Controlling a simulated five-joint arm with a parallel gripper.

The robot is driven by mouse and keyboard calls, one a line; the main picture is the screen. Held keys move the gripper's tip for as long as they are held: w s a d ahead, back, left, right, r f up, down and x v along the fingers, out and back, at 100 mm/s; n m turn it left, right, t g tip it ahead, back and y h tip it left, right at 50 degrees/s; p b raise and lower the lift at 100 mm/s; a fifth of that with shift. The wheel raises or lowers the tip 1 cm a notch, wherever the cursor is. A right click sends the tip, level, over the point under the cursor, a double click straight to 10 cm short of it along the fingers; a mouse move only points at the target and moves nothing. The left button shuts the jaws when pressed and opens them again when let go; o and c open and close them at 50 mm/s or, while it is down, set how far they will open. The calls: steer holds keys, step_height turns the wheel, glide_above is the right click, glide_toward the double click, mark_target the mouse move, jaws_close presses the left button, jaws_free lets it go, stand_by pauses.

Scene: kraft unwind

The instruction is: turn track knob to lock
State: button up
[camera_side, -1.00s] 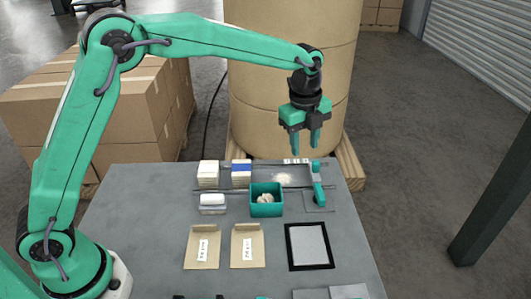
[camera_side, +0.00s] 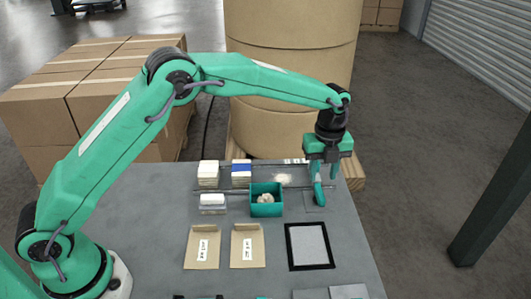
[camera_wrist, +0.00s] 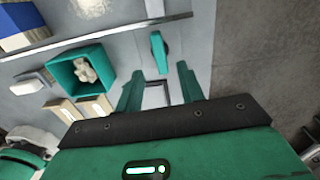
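The track knob (camera_wrist: 158,52) is a narrow teal handle at the right end of the rails. In the wrist view it stands upright in the picture, just beyond my fingertips. In the side view the knob (camera_side: 319,195) is partly covered by my gripper (camera_side: 326,176), which hangs pointing down over it. In the wrist view my gripper (camera_wrist: 159,72) is open, one finger to each side of the knob's line, with nothing between the tips. I cannot tell whether a finger touches the knob.
A teal bin (camera_side: 266,209) with pale lumps stands left of the knob. Stacked blocks (camera_side: 241,173) stand on the track further left. Two brown envelopes (camera_side: 203,247) and a black-framed pad (camera_side: 310,246) lie in front. A big kraft roll (camera_side: 285,100) rises behind the table.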

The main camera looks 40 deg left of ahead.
mark_target(320, 191)
steer(key=shift+f, duration=3.2)
jaws_close()
